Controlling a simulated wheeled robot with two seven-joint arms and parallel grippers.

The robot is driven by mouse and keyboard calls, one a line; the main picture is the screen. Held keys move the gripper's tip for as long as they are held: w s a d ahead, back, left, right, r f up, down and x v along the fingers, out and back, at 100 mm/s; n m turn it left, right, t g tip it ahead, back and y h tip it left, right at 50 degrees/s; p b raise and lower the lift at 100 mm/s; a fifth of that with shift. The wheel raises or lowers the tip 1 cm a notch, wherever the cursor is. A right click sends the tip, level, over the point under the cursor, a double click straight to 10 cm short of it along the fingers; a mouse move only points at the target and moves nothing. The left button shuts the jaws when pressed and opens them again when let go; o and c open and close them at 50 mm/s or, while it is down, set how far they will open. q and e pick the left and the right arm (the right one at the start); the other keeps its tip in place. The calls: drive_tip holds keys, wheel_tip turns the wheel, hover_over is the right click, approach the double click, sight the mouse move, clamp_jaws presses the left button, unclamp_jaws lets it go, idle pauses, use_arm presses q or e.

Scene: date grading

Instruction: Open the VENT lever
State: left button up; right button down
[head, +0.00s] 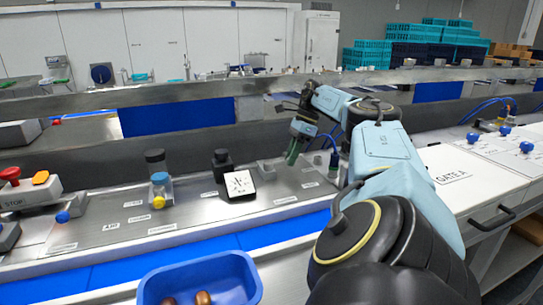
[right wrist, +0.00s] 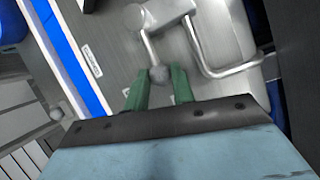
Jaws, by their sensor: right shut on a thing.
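My right gripper (head: 293,152) reaches down over the far right part of the steel panel (head: 130,212) in the head view. The lever's thin rod (right wrist: 150,47) runs from that knob up to a metal mount (right wrist: 170,11). I cannot read the label (right wrist: 92,61) near it, so the name VENT is not confirmed. In the head view the gripper hides the lever. My left gripper is not in view.
A bent metal bar (right wrist: 225,68) stands close to the right of the fingers. A white gauge (head: 240,185) is left of the gripper. A blue tray (head: 166,272) holds brown dates. A STOP box (head: 30,197) is far left. The GATE A panel (head: 478,185) lies right of my arm.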

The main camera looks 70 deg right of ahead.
drive_tip(key=shift+d, duration=0.15)
idle(0.3)
drive_tip(key=c, duration=1.2)
unclamp_jaws()
drive_tip(key=shift+w, duration=0.1)
wheel_tip(320, 180, up, 10)
drive_tip(key=p, duration=0.5)
